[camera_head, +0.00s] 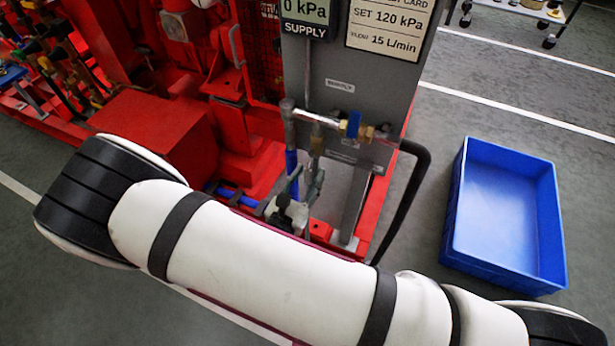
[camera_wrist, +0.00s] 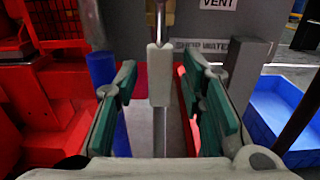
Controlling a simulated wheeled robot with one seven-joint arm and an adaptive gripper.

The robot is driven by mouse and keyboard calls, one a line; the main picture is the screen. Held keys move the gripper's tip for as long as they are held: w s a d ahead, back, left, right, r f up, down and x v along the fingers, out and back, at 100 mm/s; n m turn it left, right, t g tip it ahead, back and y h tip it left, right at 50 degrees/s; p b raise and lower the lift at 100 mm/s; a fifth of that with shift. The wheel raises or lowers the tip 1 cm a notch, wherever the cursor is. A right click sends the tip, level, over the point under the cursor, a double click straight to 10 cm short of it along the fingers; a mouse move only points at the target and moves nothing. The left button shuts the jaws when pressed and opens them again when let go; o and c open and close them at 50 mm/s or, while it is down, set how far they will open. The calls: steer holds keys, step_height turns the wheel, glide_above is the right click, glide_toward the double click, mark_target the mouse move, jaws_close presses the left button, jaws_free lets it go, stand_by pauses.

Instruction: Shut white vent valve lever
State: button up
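The white vent valve lever (camera_wrist: 159,76) hangs straight down from a metal stem at the top of the wrist view, under a VENT label (camera_wrist: 218,3). My gripper (camera_wrist: 166,88) is open, with one green-padded finger on each side of the lever and visible gaps on both sides. The gripper also shows partly in the head view (camera_head: 293,205), below the pipework and mostly behind my arm. I cannot clearly make out the white lever in the head view.
A grey panel (camera_head: 375,85) carries brass fittings and a blue-handled valve (camera_head: 353,125). A blue pipe (camera_wrist: 103,75) runs close to the left finger. A black hose (camera_head: 412,195) curves down at the right. A blue crate (camera_head: 505,215) sits on the floor. Red machinery fills the left.

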steer(key=shift+w, duration=0.1)
jaws_close()
